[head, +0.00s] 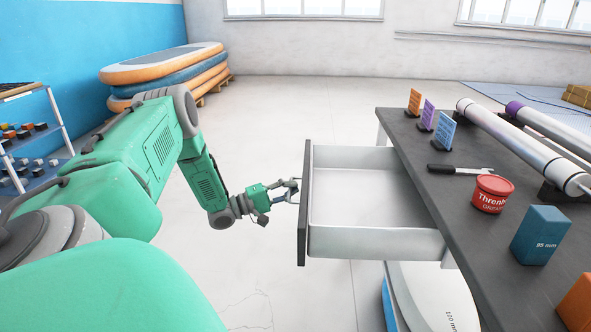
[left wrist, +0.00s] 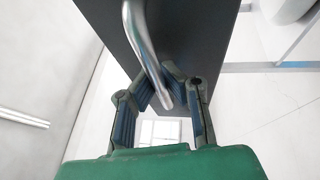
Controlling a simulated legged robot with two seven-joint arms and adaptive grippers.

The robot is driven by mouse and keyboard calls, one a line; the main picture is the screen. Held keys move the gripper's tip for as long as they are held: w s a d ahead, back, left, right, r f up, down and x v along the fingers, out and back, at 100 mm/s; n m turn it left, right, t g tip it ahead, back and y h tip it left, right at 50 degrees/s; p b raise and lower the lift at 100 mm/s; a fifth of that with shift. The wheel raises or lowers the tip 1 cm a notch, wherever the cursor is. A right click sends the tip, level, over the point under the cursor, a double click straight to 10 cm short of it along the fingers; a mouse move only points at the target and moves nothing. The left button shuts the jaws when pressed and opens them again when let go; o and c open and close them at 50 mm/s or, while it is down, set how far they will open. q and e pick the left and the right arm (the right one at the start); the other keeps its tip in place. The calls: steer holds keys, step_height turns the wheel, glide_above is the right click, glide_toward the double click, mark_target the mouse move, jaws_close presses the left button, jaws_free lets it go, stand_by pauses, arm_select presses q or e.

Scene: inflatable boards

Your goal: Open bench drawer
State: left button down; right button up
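The bench drawer (head: 365,195) stands well out from the left side of the dark-topped bench (head: 420,165). Its inside is white and empty, and its dark front panel (head: 304,215) faces left. My left gripper (head: 291,190) is at the outer face of that panel. In the left wrist view, the metal bar handle (left wrist: 146,45) runs between the blue-padded fingers of the left gripper (left wrist: 161,88), which are closed in around it. My right gripper is not in view.
On the bench stand a red tub (head: 491,194), a blue block (head: 540,236), a black-handled tool (head: 455,169), small cards (head: 428,113) and long rolls (head: 520,145). Stacked boards (head: 165,75) lie at the back left. The floor (head: 290,120) left of the drawer is clear.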

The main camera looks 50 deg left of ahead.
arm_select(q)
steer(key=shift+s+d+f, duration=0.15)
steer(key=shift+s+f, duration=0.1)
steer(key=shift+f, duration=0.15)
steer(key=c, duration=1.6)
jaws_free()
steer(key=shift+w+r, duration=0.1)
steer(key=shift+r, duration=0.1)
steer(key=v, duration=1.2)
